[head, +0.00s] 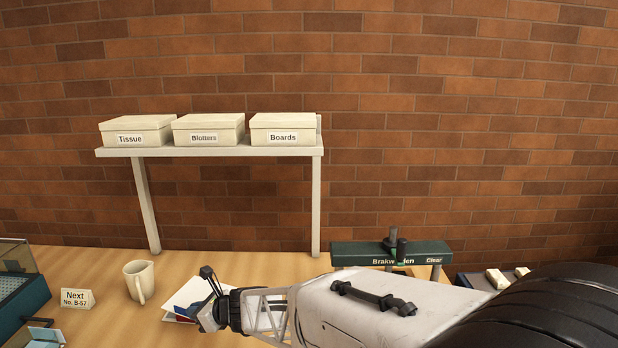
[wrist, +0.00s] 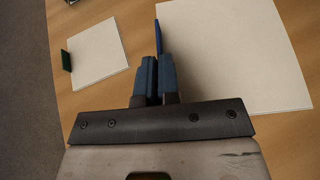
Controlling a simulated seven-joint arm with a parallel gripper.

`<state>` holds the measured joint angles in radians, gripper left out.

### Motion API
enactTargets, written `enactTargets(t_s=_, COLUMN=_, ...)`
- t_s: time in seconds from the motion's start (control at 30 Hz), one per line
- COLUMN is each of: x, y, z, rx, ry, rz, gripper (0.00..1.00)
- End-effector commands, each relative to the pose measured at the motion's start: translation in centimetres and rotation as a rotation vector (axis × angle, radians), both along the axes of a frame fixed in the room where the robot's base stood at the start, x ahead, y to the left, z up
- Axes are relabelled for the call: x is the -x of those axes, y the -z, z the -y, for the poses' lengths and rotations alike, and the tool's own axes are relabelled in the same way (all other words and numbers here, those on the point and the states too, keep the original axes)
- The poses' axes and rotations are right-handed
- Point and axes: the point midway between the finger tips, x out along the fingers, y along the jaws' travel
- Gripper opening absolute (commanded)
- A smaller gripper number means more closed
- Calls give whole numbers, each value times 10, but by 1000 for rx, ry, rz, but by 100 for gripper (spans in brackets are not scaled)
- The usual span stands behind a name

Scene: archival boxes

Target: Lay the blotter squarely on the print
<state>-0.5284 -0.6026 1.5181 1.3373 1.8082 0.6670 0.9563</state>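In the wrist view a large cream-white sheet (wrist: 235,50) has an upright blue tab (wrist: 158,36) at its left edge. My gripper (wrist: 158,60) has its two fingers close together, and the tab runs into the narrow gap between them, so it looks shut on the tab. I cannot tell whether the sheet is raised. A smaller white sheet with a green tab (wrist: 66,61) lies to the left, apart from it. Neither sheet is labelled as blotter or print. In the head view my gripper (head: 207,298) is over papers (head: 190,294) with blue and red parts, largely hidden by the arm.
A shelf (head: 210,152) bears boxes labelled Tissue (head: 130,128), Blotters (head: 204,127) and Boards (head: 283,127). A mug (head: 138,280) and a "Next No. B-57" card (head: 76,299) stand left of my gripper. A green labelled stand (head: 350,254) is behind my arm.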

Motion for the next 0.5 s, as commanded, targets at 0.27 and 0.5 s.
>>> enactTargets(t_s=0.27, x=-10, y=-13, z=-13, rx=-1, ry=57, rz=2, gripper=0)
enactTargets(t_s=0.5, x=-25, y=-35, z=-32, rx=0, ry=154, rz=2, gripper=0)
